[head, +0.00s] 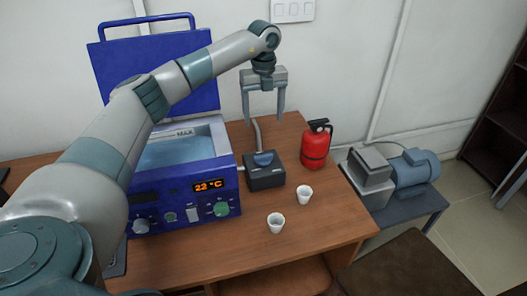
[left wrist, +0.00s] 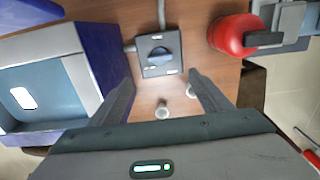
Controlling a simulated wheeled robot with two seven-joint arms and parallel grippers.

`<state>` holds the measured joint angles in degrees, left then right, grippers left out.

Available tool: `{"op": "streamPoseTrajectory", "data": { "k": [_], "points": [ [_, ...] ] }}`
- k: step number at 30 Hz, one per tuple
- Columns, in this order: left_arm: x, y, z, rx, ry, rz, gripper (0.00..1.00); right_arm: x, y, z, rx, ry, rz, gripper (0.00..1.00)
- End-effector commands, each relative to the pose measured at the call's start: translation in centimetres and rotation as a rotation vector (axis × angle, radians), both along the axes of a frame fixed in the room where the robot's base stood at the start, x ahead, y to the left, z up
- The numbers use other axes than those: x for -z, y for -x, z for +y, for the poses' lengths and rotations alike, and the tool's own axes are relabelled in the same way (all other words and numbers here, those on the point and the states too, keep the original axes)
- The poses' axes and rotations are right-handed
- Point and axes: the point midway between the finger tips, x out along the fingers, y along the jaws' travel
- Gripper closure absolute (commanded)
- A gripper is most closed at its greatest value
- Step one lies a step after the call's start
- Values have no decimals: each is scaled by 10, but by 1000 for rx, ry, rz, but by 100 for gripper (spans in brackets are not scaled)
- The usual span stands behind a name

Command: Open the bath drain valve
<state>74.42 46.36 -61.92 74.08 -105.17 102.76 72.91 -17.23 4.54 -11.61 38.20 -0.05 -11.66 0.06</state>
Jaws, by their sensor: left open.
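In the left wrist view the valve knob (left wrist: 159,54) shows ahead, between the lines of the two fingers. My left gripper (head: 264,117) is open and empty, pointing down, above the pipe and valve and apart from the knob. In the left wrist view its fingers (left wrist: 160,82) are spread wide. The bath's lid is raised, and its display reads 22 °C. My right gripper is not in view.
Two white cups (head: 304,194) (head: 276,222) stand in front of the valve. A red extinguisher (head: 316,146) stands to its right on the wooden table (head: 210,262). A blue-grey motor pump (head: 408,170) sits on a low stand beyond the table's right edge.

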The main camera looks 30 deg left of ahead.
Motion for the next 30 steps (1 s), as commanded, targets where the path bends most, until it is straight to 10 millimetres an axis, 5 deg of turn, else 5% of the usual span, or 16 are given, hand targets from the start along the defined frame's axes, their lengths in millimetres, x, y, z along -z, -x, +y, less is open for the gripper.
{"op": "streamPoseTrajectory", "data": {
  "k": [9, 21, 30],
  "points": [
    [50, 1, 0, 0, 1, 3, 28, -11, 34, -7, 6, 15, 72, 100],
    [121, 1, 0, 0, 0, 3, 28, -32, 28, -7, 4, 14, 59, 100],
    [152, 0, 0, 0, 0, 0, 28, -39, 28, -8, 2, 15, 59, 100]
  ]
}}
